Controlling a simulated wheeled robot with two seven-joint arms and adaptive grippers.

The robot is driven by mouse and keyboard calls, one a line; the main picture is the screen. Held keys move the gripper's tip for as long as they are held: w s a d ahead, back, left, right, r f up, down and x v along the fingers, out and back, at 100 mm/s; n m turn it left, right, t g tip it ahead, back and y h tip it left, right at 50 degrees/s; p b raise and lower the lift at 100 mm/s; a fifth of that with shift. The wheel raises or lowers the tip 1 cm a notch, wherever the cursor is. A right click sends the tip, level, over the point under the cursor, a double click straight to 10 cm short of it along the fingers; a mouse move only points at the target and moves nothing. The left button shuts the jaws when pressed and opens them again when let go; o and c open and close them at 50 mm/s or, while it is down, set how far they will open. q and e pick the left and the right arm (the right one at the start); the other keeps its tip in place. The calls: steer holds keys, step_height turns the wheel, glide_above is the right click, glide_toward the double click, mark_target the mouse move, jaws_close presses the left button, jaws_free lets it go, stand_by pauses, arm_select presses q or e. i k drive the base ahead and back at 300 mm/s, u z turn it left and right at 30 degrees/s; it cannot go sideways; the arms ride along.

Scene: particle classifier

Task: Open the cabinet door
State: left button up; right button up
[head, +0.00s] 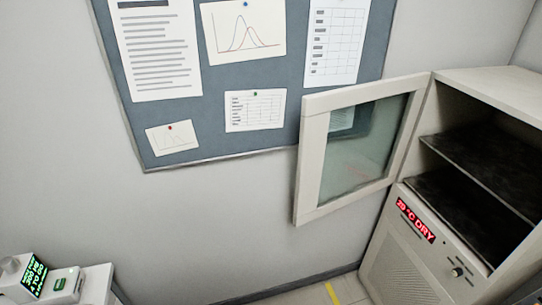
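The cabinet (395,275) stands at the right of the head view. Its framed glass door (311,165) is swung wide open to the left, hinged at the cabinet's left front edge. The open upper part shows a dark interior with a dark shelf (485,165), and no objects are visible inside. Neither of my grippers is in view, and nothing touches the door.
A red "DRY" display (416,220) and a black knob (457,271) are on the cabinet's lower front. A pinboard (190,127) hangs on the wall behind the door. A device with a green display (35,276) is at lower left. Some floor (310,293) shows at the bottom.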

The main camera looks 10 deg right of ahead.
mark_target(316, 107)
steer(key=u, duration=0.45)
steer(key=i, duration=0.65)
steer(key=u, duration=0.3)
